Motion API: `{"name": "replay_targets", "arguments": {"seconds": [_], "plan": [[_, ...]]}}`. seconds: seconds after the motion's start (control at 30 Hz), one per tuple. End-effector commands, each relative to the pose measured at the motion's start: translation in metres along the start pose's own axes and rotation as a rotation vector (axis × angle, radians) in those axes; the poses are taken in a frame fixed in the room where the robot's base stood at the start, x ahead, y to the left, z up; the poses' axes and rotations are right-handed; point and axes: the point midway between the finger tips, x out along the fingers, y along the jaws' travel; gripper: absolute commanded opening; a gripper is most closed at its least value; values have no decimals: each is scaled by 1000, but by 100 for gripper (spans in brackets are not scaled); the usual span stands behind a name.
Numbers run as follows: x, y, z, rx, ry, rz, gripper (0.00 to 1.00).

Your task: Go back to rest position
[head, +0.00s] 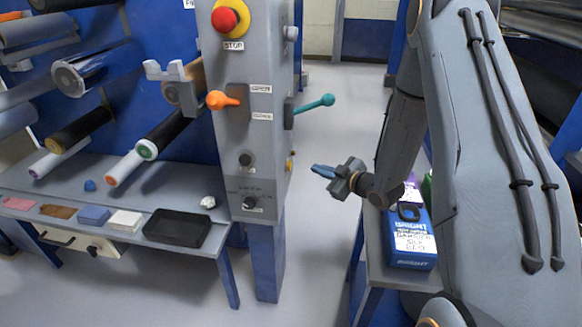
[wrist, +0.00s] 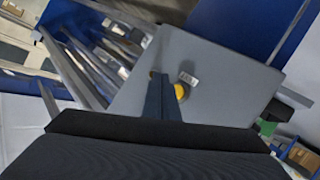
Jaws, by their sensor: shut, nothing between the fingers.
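My gripper (head: 325,171) is in the middle of the head view, at the end of my arm, with its narrow blue fingers together and nothing held. It hangs in open air to the right of the grey control column (head: 252,100) and touches nothing that I can see. In the wrist view the shut fingers (wrist: 161,90) point toward a grey panel (wrist: 215,70) with a yellow knob (wrist: 181,91).
The column carries a red stop button (head: 226,19), an orange lever (head: 222,99) and a teal-knobbed lever (head: 314,104). A blue box (head: 410,258) stands on a small table below my arm. A bench (head: 75,178) with a black tray (head: 178,229) is at left. Floor behind is clear.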

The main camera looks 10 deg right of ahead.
Motion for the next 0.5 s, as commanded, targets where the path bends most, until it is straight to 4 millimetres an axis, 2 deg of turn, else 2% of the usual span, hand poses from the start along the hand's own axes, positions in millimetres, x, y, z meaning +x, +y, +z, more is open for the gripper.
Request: {"name": "replay_targets", "arguments": {"seconds": [0.2,0.33,0.5], "plan": [[0,2,-2,2,-18,0,0],[-5,9,-6,24,-121,6,0],[-32,16,-12,112,-370,28,0]]}}
